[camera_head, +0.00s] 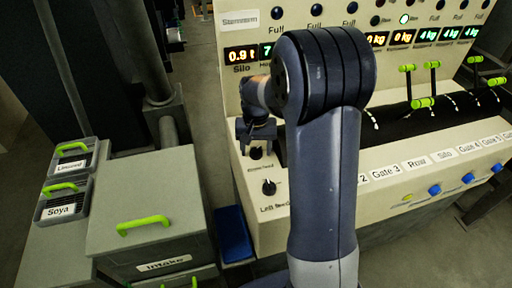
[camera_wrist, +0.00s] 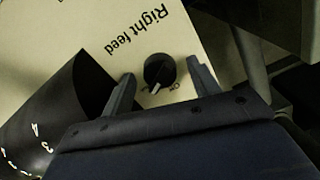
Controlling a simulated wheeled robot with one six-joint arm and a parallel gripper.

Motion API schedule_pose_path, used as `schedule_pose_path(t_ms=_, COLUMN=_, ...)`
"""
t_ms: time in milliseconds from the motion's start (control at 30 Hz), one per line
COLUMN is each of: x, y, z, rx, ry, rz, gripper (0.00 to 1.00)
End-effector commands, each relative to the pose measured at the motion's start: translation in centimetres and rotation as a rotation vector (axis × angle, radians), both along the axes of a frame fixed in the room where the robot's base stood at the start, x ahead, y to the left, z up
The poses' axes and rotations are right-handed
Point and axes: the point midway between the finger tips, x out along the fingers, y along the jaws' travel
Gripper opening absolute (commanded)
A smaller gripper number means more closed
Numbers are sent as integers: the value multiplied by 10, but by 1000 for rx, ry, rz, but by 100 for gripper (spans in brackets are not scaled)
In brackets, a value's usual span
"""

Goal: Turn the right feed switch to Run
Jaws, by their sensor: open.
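The right feed switch (camera_wrist: 159,69) is a round black knob with a white pointer mark on a cream panel, beside the printed words "Right feed" (camera_wrist: 137,32). In the wrist view its mark points toward the bottom and slightly left. Small lettering beside it is partly hidden and too small to read. My gripper (camera_wrist: 160,70) is open, with one finger on each side of the knob in that view. I cannot tell whether the fingers touch it. In the head view my gripper (camera_head: 256,132) is just above the knob (camera_head: 256,153), partly covering its label.
The left feed knob (camera_head: 268,187) is nearer on the same panel. Green-handled levers (camera_head: 423,102) stand on a dark curved part at right, with blue buttons (camera_head: 434,190) along the front. The Intake box (camera_head: 150,205) and Linseed (camera_head: 72,158) and Soya (camera_head: 64,200) bins are left.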

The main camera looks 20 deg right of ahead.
Motion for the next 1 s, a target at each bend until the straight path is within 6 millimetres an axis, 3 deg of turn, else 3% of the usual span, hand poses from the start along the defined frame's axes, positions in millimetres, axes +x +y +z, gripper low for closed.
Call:
schedule_pose_path(t_ms=167, x=1, y=0, z=17, rx=-1, ry=-6, rz=0, gripper=57)
schedule_pose_path(t_ms=600, x=1, y=0, z=97, rx=0, ry=-4, rz=0, gripper=57)
schedule_pose_path(t_ms=1000, x=0, y=0, z=108, rx=0, ry=-1, rz=0, gripper=57)
